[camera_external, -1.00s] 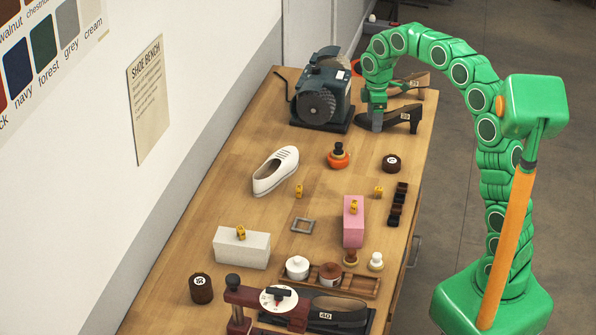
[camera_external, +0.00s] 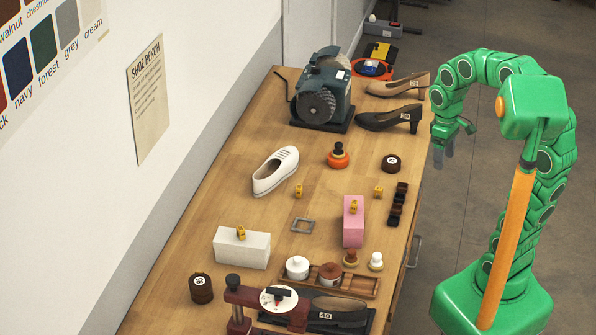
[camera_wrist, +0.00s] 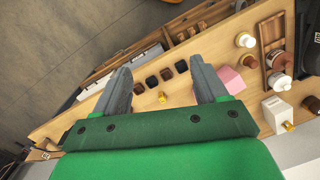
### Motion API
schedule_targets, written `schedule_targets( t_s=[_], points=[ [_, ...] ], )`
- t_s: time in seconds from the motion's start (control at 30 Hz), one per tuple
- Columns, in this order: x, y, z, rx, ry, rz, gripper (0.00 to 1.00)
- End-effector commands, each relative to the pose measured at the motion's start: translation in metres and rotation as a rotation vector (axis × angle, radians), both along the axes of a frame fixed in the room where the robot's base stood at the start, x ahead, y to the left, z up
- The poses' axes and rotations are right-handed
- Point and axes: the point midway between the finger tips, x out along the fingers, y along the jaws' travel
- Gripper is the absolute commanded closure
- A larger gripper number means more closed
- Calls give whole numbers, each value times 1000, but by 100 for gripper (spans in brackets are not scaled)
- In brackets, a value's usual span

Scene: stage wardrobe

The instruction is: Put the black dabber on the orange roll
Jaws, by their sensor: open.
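The orange roll (camera_external: 338,161) lies on the bench right of the white shoe. The black dabber (camera_external: 339,149) appears to stand upright on top of it. My gripper (camera_external: 444,155) is open and empty, beyond the bench's right edge and clear of both. In the wrist view my gripper (camera_wrist: 160,68) shows its two grey fingers spread wide with nothing held between them. I cannot make out the roll or dabber in the wrist view.
A grinder (camera_external: 322,93) and dark heeled shoe (camera_external: 390,118) stand at the far end. Near the roll are a white shoe (camera_external: 275,171), dark roll (camera_external: 391,163) and dark blocks (camera_external: 397,204). A pink block (camera_external: 353,225) and wooden tray (camera_external: 362,284) stand nearer.

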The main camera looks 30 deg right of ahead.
Motion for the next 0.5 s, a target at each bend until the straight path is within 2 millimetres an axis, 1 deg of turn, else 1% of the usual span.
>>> schedule_targets(
  t_s=[0.03, 0.3, 0.4, 0.5],
  points=[
    [-17, -4, -3, -8, 7, -39, 28],
    [-91, -19, -22, -46, 25, -265, 28],
    [-113, -25, -29, -61, 26, -344, 28],
    [-131, -27, -36, -71, 33, -400, 28]
  ],
)
